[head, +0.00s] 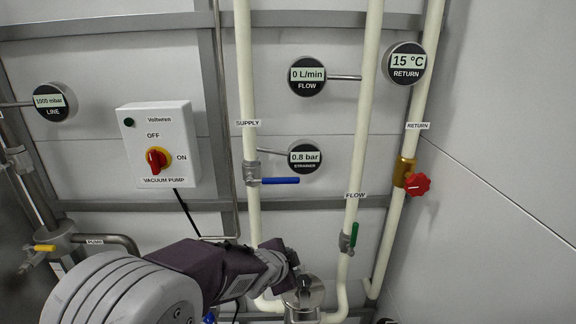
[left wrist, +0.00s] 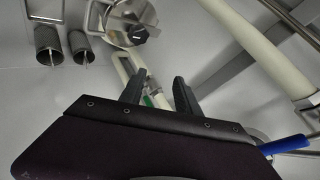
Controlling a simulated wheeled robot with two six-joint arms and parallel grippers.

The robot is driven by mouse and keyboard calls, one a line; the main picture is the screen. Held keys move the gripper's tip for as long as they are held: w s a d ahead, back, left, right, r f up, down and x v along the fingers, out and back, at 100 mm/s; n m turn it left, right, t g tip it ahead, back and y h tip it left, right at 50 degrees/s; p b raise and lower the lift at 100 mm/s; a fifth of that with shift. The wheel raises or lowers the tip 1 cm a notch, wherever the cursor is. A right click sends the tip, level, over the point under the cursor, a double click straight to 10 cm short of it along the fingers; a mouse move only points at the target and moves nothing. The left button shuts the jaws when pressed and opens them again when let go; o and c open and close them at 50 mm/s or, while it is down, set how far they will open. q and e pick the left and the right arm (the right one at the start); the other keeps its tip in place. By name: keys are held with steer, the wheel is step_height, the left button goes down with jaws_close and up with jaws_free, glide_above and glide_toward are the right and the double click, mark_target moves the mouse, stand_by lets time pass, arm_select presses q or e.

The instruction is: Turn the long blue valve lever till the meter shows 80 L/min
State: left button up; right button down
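The long blue valve lever (head: 280,181) sits on a metal valve on the pale SUPPLY pipe (head: 247,90). In the head view it lies level and points right, across the pipe. In the left wrist view the blue lever (left wrist: 285,146) shows at the lower right, partly hidden. The FLOW meter (head: 307,76) reads 0 L/min. My left gripper (head: 297,276) is below the lever, near the lower pipe bend, and does not touch it. In the left wrist view my left gripper (left wrist: 160,84) has its fingers apart with nothing between them. My right gripper is not in view.
A green lever (head: 354,235) is on the FLOW pipe, and a red handwheel (head: 417,184) is on the RETURN pipe. The strainer gauge (head: 304,157) reads 0.8 bar just above the blue lever. The vacuum pump switch box (head: 158,143) is left. A metal canister (head: 305,295) stands below.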

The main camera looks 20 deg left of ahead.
mark_target(280, 181)
arm_select(q)
steer(key=w+a+r+m+t, duration=0.1)
steer(key=a+r+m+t, duration=0.1)
steer(key=r, duration=0.4)
steer(key=w+a+r+m+t, duration=0.2)
steer(key=r, duration=0.4)
steer(key=w+a+r+m+t+b, duration=0.1)
steer(key=w+a+r+m+t, duration=0.1)
steer(key=r, duration=0.4)
steer(key=shift+a, duration=0.5)
steer(key=w+f, duration=0.1)
steer(key=w, duration=0.8)
steer(key=shift+w+f+p, duration=0.15)
steer(key=shift+f+p, duration=0.2)
steer(key=shift+f, duration=0.05)
steer(key=shift+d, duration=0.15)
jaws_close()
